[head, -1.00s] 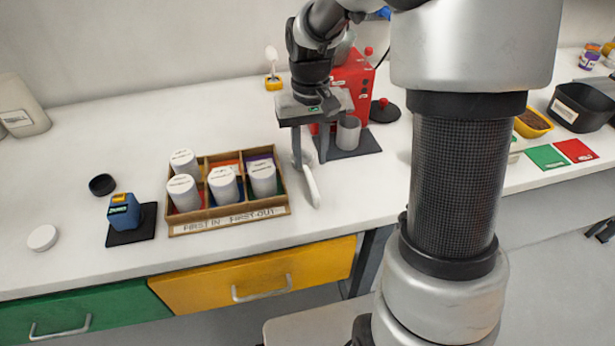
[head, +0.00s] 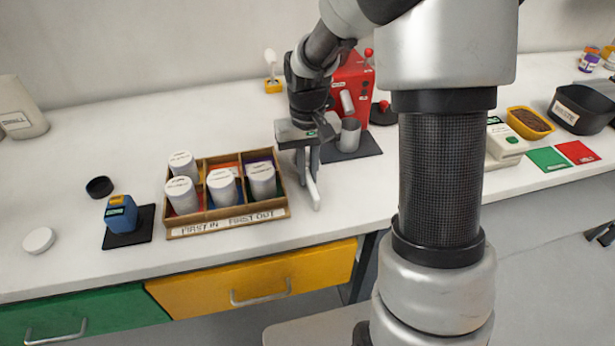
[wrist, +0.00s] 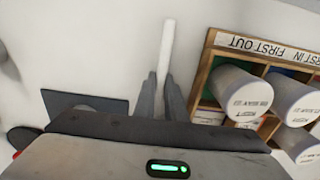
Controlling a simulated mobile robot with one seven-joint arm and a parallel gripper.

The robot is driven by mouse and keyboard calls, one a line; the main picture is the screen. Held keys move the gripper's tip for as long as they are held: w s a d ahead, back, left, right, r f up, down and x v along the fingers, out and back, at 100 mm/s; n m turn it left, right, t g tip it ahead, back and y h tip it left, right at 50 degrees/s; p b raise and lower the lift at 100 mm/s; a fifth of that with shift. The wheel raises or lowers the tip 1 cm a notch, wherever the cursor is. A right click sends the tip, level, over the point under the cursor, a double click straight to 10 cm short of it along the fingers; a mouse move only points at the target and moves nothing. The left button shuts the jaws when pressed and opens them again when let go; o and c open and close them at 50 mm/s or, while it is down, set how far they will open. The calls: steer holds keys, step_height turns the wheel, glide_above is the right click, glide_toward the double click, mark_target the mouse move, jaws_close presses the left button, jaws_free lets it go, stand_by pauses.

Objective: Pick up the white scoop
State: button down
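The white scoop (head: 314,196) is at the right end of the wooden box, its pale handle pointing toward the front of the bench. My gripper (head: 308,176) is above it with the fingers pointing down and close together, one on each side of the handle. In the wrist view the fingers (wrist: 162,78) are shut on the scoop's handle (wrist: 166,45), which sticks out past the fingertips. The scoop's other end is hidden by my gripper. I cannot tell whether the scoop is clear of the bench.
The wooden box (head: 228,222) with several white-lidded jars stands close on the left. A grey cup (head: 349,135) stands on a dark mat (head: 362,148) by the red machine (head: 352,80) behind on the right. The bench front right of the box is clear.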

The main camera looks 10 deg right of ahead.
mark_target(307, 172)
steer(key=shift+r, duration=0.1)
step_height(307, 172, up, 10)
steer(key=shift+f+p, duration=0.1)
steer(key=shift+p, duration=0.85)
